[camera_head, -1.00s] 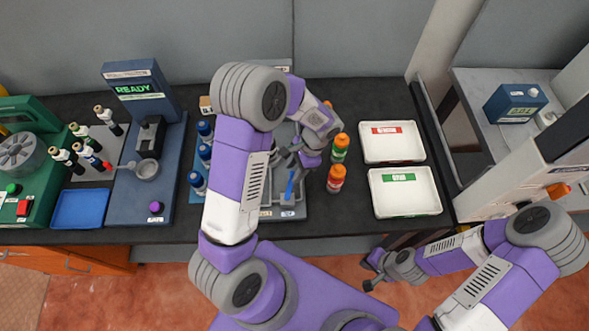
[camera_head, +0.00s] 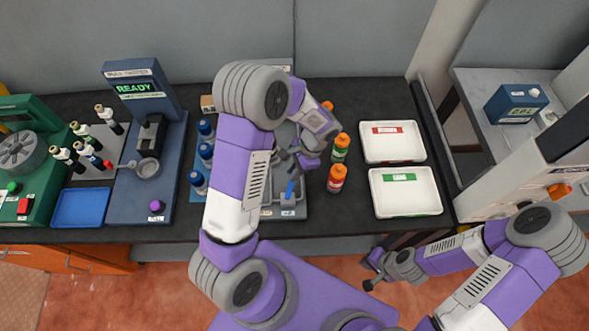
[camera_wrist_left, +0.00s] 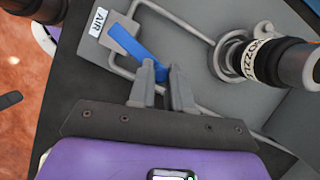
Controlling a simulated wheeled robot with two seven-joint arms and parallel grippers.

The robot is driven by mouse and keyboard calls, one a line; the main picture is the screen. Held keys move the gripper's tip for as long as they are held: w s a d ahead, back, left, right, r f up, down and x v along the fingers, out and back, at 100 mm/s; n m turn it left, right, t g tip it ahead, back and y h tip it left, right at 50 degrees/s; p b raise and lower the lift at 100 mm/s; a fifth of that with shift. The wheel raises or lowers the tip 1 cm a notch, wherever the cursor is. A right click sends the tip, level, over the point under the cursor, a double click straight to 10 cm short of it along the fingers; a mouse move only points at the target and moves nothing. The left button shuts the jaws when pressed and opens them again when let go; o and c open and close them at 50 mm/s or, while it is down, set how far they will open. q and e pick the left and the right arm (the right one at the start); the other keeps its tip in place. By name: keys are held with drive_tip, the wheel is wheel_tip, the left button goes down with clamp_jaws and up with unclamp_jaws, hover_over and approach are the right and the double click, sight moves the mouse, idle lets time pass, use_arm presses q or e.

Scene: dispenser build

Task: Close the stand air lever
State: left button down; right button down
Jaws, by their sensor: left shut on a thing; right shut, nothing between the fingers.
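The stand air lever (camera_wrist_left: 132,44) is a blue bar beside a white "AIR" label (camera_wrist_left: 98,20) in the left wrist view. It slants from upper left down to my left gripper (camera_wrist_left: 158,76), whose fingers are shut on its lower right end. In the head view the lever (camera_head: 290,190) shows as a short blue piece just below my left gripper (camera_head: 295,172) at the grey stand (camera_head: 268,212); my arm hides part of the stand. My right gripper (camera_head: 372,272) is shut and empty, in front of the counter.
Two white trays (camera_head: 405,192) are further right.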

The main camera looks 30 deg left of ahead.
use_arm(q)
drive_tip(key=a+n, duration=0.1)
drive_tip(key=a+n+h, duration=0.1)
drive_tip(key=n, duration=0.1)
drive_tip(key=shift+s+g, duration=0.3)
drive_tip(key=c, duration=1.1)
unclamp_jaws()
drive_tip(key=shift+o, duration=0.2)
drive_tip(key=v, duration=0.7)
drive_tip(key=shift+r, duration=0.25)
drive_tip(key=shift+w, duration=0.1)
